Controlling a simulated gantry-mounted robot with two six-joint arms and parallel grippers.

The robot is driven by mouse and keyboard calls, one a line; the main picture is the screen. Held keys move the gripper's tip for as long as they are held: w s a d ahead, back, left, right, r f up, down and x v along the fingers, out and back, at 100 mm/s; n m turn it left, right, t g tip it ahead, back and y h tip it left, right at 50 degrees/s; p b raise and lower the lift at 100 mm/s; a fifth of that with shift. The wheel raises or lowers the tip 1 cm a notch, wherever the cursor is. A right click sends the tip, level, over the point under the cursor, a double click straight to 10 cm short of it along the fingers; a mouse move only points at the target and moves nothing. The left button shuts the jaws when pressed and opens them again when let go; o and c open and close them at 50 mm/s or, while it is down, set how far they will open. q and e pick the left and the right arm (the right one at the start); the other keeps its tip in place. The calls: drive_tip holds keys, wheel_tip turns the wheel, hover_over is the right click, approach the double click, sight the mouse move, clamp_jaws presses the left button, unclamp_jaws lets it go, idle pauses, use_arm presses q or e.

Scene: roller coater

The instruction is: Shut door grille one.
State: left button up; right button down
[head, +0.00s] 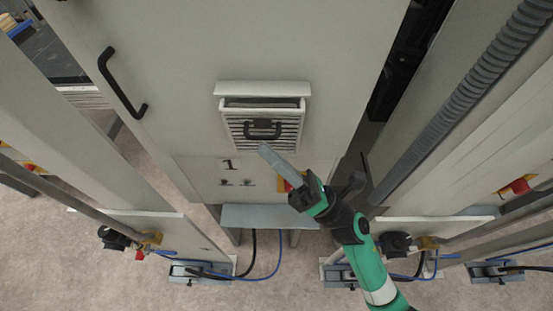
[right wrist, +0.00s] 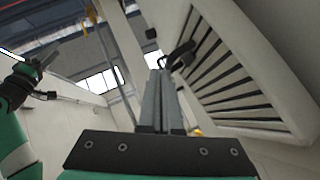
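Door grille one (head: 236,127) is a white slatted flap on the grey cabinet door, above a printed "1". Its upper edge stands out from its frame, leaving a gap, so it is tilted open. Its black handle (head: 262,135) is on its front. My right gripper (head: 264,149) is just below the handle, its fingers together and nothing seen between them. In the right wrist view the fingers (right wrist: 161,75) point up beside the slatted grille (right wrist: 235,75); the handle (right wrist: 180,55) shows by the tips, contact unclear. My left gripper (right wrist: 65,44) shows only there, at left.
A black door handle (head: 121,83) is at upper left. A grey ledge (head: 270,216) juts out below the door. A ribbed hose (head: 480,75) and rails run along the right. Red-and-yellow switches (head: 518,186) sit at the sides. Cables lie on the floor.

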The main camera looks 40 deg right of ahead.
drive_tip(key=shift+w+d+r, duration=0.5)
drive_tip(key=shift+w+r, duration=0.05)
drive_tip(key=shift+w, duration=0.1)
idle(0.5)
drive_tip(key=s+f+b, duration=0.4)
drive_tip(key=s+f, duration=0.2)
drive_tip(key=s, duration=0.5)
drive_tip(key=shift+s+a+b, duration=0.25)
drive_tip(key=shift+s+b, duration=0.05)
drive_tip(key=shift+b, duration=0.05)
drive_tip(key=shift+f, duration=0.1)
